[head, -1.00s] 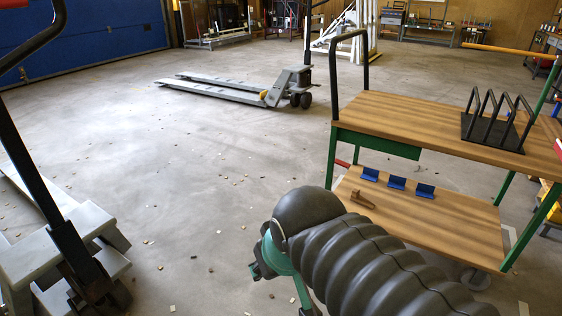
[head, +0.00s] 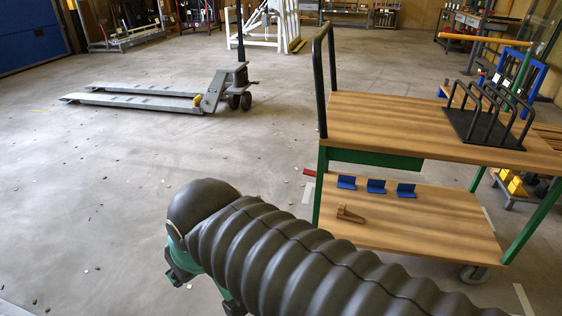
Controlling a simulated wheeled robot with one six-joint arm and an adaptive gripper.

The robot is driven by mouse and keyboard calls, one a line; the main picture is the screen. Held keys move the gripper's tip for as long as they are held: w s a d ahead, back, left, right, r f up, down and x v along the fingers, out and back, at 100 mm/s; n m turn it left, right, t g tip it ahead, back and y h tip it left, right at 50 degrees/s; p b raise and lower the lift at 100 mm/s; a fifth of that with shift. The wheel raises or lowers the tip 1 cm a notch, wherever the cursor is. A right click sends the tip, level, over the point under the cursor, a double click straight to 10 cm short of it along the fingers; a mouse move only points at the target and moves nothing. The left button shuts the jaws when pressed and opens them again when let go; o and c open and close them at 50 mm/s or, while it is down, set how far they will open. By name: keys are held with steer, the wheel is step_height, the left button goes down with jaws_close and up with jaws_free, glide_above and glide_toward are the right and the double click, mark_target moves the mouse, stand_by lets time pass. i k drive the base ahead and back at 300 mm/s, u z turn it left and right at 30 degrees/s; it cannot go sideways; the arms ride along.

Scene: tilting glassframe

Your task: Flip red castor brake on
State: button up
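A trolley with a wooden top (head: 400,125), green legs and a wooden lower shelf (head: 400,225) stands at the right. One dark castor (head: 474,273) shows under its front right corner; no red brake shows on it. A small red piece (head: 309,172) sticks out left of the trolley's left leg; I cannot tell whether it is a castor brake. My gripper (head: 205,285), green and dark, points down at the lower left, clear of the trolley. My ribbed dark arm hides part of it and the trolley's lower front. Its opening is unclear.
A black rack (head: 490,120) stands on the trolley top. Blue brackets (head: 376,186) and a brown wooden piece (head: 350,214) lie on the lower shelf. A grey pallet jack (head: 150,97) stands at the back left. The floor left of the trolley is open, with small scraps.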

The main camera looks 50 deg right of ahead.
mark_target(310, 173)
steer(key=i, duration=0.85)
steer(key=z, duration=2)
steer(key=k, duration=0.7)
steer(key=u, duration=0.65)
steer(key=i, duration=1.9)
steer(key=z, duration=0.75)
